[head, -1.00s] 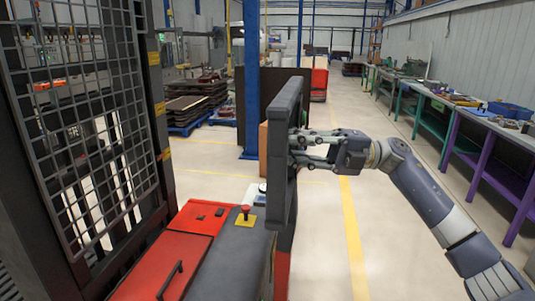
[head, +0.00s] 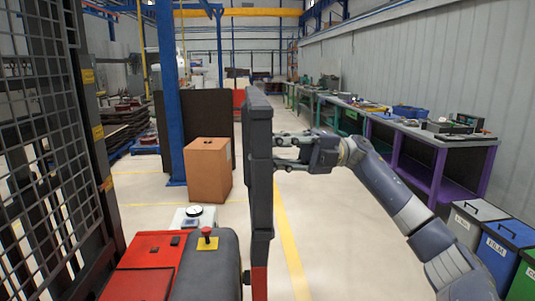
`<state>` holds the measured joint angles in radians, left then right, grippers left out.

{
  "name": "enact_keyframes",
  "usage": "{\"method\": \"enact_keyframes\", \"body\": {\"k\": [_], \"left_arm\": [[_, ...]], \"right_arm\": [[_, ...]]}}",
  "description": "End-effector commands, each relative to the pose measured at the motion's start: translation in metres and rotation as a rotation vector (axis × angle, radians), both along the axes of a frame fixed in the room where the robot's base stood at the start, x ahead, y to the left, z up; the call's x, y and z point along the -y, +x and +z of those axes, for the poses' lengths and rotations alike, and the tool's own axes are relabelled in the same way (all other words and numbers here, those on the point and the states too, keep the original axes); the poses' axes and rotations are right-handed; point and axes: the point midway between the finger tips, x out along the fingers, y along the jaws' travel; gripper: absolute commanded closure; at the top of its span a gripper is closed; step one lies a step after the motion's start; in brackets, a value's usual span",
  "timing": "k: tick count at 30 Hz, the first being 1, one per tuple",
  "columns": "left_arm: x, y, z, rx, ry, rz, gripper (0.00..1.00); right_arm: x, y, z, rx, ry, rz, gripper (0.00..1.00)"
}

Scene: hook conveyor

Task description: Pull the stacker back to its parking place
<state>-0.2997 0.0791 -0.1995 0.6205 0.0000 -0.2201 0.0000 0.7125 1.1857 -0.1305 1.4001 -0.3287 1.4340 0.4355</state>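The stacker fills the left and lower left of the head view. My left gripper is out of view.
A brown box (head: 208,168) stands behind the stacker by a blue column (head: 170,100). A purple bench (head: 440,165) and bins (head: 490,245) line the right wall. Pallets (head: 125,125) stand at the left. Floor with a yellow line (head: 290,250) is clear between panel and benches.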

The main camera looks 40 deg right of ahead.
Motion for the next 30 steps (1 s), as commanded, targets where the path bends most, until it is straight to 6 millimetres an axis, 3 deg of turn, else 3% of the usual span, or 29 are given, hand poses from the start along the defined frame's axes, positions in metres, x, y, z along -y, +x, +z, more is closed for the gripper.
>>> {"method": "enact_keyframes", "body": {"k": [1, 4, 5, 7, 8, 20, 30], "left_arm": [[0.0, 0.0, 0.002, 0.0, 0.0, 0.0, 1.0], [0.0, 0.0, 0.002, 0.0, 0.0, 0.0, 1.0], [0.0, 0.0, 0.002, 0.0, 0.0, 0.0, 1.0], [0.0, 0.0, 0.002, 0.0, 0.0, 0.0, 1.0], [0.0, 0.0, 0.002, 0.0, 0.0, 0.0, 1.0], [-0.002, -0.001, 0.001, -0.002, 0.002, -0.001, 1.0], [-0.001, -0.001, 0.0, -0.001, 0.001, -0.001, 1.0]], "right_arm": [[0.002, 0.002, 0.011, 0.013, 0.021, -0.015, 1.0], [0.001, 0.002, 0.011, 0.013, 0.021, -0.013, 1.0], [0.001, 0.002, 0.011, 0.013, 0.021, -0.013, 0.75], [0.001, 0.002, 0.01, 0.013, 0.021, -0.013, 0.59], [0.001, 0.002, 0.01, 0.013, 0.02, -0.013, 0.57], [0.007, 0.002, 0.004, 0.004, 0.013, -0.011, 0.57], [0.066, -0.008, -0.007, 0.006, 0.015, -0.012, 0.57]]}}
